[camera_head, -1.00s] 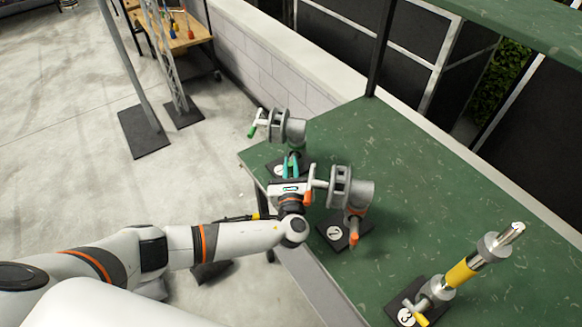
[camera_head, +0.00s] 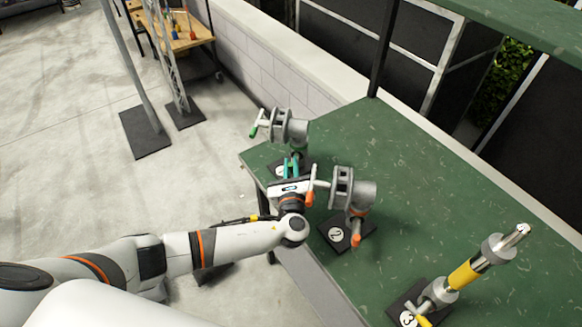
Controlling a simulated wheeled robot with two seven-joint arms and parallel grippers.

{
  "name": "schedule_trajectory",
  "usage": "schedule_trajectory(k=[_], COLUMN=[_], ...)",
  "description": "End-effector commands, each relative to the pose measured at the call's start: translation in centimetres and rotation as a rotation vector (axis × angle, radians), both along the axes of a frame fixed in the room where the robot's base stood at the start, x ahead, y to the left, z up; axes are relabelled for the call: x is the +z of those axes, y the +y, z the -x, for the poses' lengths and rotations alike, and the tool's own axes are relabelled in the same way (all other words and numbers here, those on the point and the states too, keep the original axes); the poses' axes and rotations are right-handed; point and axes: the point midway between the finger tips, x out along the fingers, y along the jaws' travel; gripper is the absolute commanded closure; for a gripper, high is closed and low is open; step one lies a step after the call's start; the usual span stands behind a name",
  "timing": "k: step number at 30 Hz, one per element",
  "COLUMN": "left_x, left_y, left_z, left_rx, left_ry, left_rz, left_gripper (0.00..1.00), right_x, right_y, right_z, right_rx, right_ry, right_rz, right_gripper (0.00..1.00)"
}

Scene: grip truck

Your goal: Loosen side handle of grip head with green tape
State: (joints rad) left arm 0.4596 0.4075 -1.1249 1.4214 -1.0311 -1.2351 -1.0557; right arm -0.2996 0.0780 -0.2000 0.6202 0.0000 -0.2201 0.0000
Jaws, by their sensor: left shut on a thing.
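The grip head with green tape (camera_head: 283,128) is grey and stands at the table's far left end on a dark base. A handle with a green end (camera_head: 254,131) sticks out on its left. My left gripper (camera_head: 291,162) has teal fingers and reaches the lower part of this grip head from the near side. It is shut on a small part there, seemingly the side handle, which the fingers and palm mostly hide. My right gripper is not in view.
A second grip head (camera_head: 342,187) with orange-ended handles stands just right of my left gripper, close to it, on base 2. A third one with yellow tape (camera_head: 462,275) stands at the near right. The green table (camera_head: 440,190) is clear between them and the back.

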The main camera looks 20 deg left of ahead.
Motion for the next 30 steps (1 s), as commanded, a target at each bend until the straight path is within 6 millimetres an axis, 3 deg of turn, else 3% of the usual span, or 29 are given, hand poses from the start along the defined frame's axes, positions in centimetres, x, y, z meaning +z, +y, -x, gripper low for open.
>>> schedule_trajectory(k=[1,30], left_x=[-1.4,-1.7], left_y=[-0.7,0.0], left_z=[0.7,0.7], left_rx=[-0.019,-0.024], left_ry=[0.023,-0.095], left_rz=[0.047,0.963], left_gripper=[1.00,1.00], right_x=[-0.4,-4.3], right_y=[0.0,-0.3], right_z=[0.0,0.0], right_rx=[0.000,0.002], right_ry=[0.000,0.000], right_rz=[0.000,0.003], right_gripper=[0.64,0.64])
